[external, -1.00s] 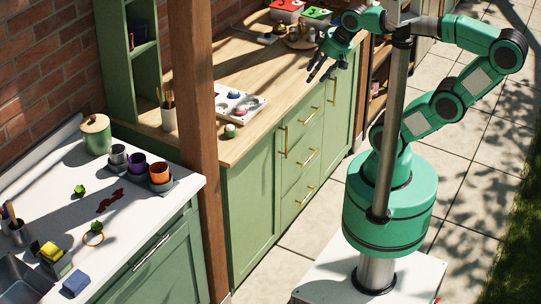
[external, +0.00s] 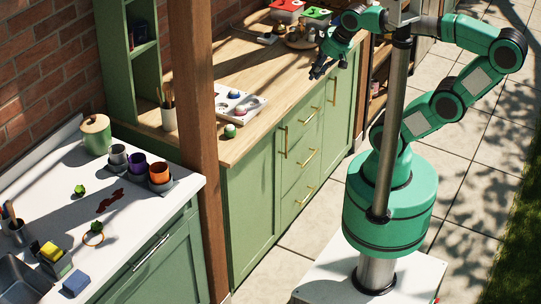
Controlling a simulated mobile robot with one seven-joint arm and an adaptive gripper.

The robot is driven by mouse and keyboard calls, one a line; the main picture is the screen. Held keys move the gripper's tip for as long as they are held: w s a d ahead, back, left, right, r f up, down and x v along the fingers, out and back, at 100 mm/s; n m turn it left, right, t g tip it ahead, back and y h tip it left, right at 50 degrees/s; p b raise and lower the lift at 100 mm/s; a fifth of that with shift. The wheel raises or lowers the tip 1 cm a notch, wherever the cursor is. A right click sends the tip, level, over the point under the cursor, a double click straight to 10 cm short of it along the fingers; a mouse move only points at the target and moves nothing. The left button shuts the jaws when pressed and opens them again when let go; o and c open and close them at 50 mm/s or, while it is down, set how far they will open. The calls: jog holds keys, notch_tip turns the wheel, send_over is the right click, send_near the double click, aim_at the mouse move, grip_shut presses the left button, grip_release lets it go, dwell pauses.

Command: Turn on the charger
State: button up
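I cannot tell for sure which item is the charger. At the back of the wooden counter are a red-topped white unit (external: 285,9) and a green-topped white unit (external: 315,14). My gripper (external: 318,73) hangs over the counter's front edge, nearer the camera than these units and apart from them. Its dark fingers point down and to the left and look drawn together, with nothing seen between them. Any switch or light on the units is too small to make out.
A white tray with small coloured pieces (external: 251,103) and a green-topped piece (external: 230,131) lie on the wooden counter (external: 262,65). A round board (external: 299,40) lies near the gripper.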

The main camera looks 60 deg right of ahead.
jog(key=shift+w+r, duration=0.3)
jog(key=shift+w, duration=0.2)
grip_shut()
jog(key=w+d+r+g+p, duration=0.1)
jog(key=w+d+p, duration=0.15)
jog(key=w, duration=1.05)
jog(key=w+d+r+p, duration=0.1)
jog(key=w+r+p, duration=0.15)
jog(key=w, duration=1.05)
jog(key=w+d+f+g+p, duration=0.1)
jog(key=w+d+f+p, duration=0.2)
jog(key=w+f, duration=0.6)
jog(key=w+d+f+p, duration=0.3)
jog(key=w+f, duration=0.7)
jog(key=w, duration=0.5)
jog(key=shift+d+f+g, duration=0.15)
jog(key=shift+d+g, duration=0.25)
jog(key=shift+d, duration=0.4)
jog(key=x, duration=0.4)
jog(key=b+x, duration=0.1)
jog(key=x, duration=0.3)
jog(key=s+b+x, duration=0.1)
jog(key=x, duration=0.3)
jog(key=shift+f, duration=1.05)
